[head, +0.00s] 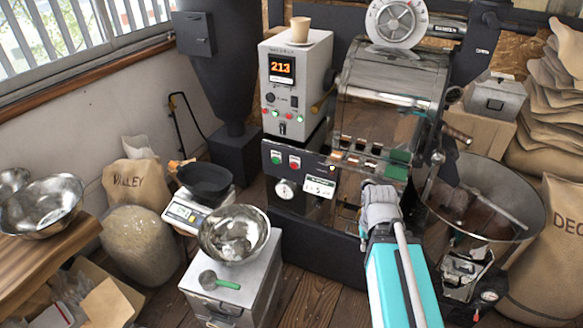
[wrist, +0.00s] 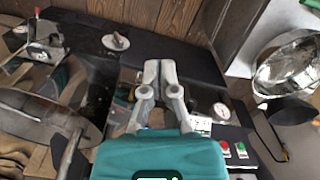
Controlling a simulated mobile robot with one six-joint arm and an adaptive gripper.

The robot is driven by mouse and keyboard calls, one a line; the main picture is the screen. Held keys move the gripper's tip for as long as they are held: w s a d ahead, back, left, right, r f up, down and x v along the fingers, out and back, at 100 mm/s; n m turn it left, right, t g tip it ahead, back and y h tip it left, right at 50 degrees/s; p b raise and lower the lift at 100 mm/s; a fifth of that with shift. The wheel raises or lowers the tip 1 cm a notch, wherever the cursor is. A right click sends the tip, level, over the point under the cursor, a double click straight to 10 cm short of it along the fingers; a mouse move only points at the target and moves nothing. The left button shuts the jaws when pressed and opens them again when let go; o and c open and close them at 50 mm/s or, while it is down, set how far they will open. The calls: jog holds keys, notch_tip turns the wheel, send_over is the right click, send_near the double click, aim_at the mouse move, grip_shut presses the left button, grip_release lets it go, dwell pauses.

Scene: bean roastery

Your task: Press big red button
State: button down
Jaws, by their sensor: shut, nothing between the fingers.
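The red button (head: 294,163) sits on the dark front panel of the roaster, just right of a green button (head: 276,159). The red button also shows at the lower right in the wrist view (wrist: 224,147), beside the green one. My gripper (head: 378,188) is in front of the roaster, to the right of the red button and apart from it. In the wrist view my gripper's fingertips (wrist: 160,68) are together, shut and empty, and the red button lies off to their right.
A white control box (head: 296,80) with a "213" display and small lit buttons stands above the panel. A round gauge (head: 285,190) sits below the buttons. A steel bowl (head: 234,234) stands on a metal box at left. The round cooling pan (head: 500,195) is at right.

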aim_at(294, 166)
jog(key=w+a+f+t+y+b, duration=0.2)
jog(key=w+a+t+b, duration=0.3)
jog(key=w+a+b, duration=0.3)
jog(key=w+a+f+m+t+y+b, duration=0.1)
jog(key=w+a+f+t+y+b, duration=0.1)
jog(key=w+a+f+t+b, duration=0.3)
jog(key=w+a+f+m+t+y+b, duration=0.1)
jog(key=w+a+f+t+y+b, duration=0.2)
jog(key=w+a+b, duration=1)
jog(key=w+a+t, duration=0.1)
jog(key=w, duration=0.9)
jog(key=shift+a+f+t, duration=0.25)
jog(key=shift+f+t, duration=0.05)
jog(key=shift+t, duration=0.1)
jog(key=shift+w, duration=0.15)
jog(key=shift+w+d, duration=0.5)
jog(key=shift+w, duration=0.85)
jog(key=shift+w+d, duration=0.55)
jog(key=shift+w, duration=0.75)
jog(key=shift+w+d, duration=0.5)
jog(key=shift+w, duration=0.85)
